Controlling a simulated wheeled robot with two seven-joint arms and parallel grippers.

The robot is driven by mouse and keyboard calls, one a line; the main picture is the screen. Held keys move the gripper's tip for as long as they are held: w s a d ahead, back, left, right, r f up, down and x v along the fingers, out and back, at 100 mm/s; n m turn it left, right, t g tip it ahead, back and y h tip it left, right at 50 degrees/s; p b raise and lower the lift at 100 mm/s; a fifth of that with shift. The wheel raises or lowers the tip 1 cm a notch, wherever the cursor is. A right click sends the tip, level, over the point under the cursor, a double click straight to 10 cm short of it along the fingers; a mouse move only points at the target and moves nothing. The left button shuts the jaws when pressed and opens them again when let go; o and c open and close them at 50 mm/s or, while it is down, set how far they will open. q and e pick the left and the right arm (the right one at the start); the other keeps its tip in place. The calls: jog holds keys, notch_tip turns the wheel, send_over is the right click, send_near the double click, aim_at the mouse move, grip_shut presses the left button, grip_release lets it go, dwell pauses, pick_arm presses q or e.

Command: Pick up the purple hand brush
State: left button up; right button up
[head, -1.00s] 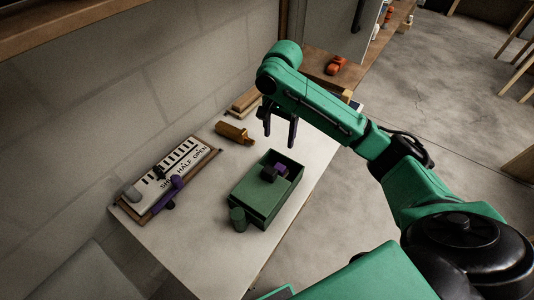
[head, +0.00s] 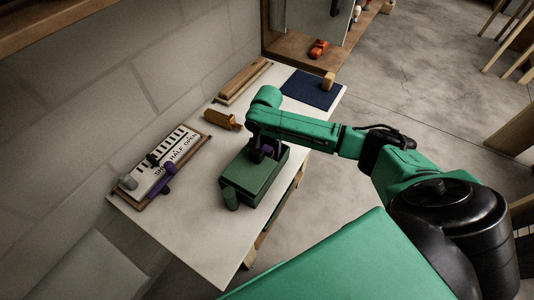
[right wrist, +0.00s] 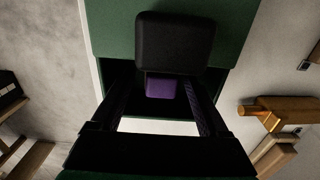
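The purple hand brush (head: 267,149) appears to be the purple-and-black object standing in the open green box (head: 264,189); my right gripper partly hides it. In the right wrist view its purple part (right wrist: 161,87) shows below a large black block (right wrist: 175,40). My right gripper (head: 260,152) points down over the box, and its fingers (right wrist: 160,104) are open, one on each side of the purple part. I cannot tell whether they touch it. My left gripper is not in view.
A sign board (head: 172,160) with a purple handle-like piece (head: 167,178) lies to the left. An orange-brown object (head: 222,119) and a blue mat (head: 311,89) lie farther back. The front left table area is clear.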

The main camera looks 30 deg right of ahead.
aim_at(267, 149)
grip_shut()
notch_tip(267, 149, up, 20)
dwell(0.3)
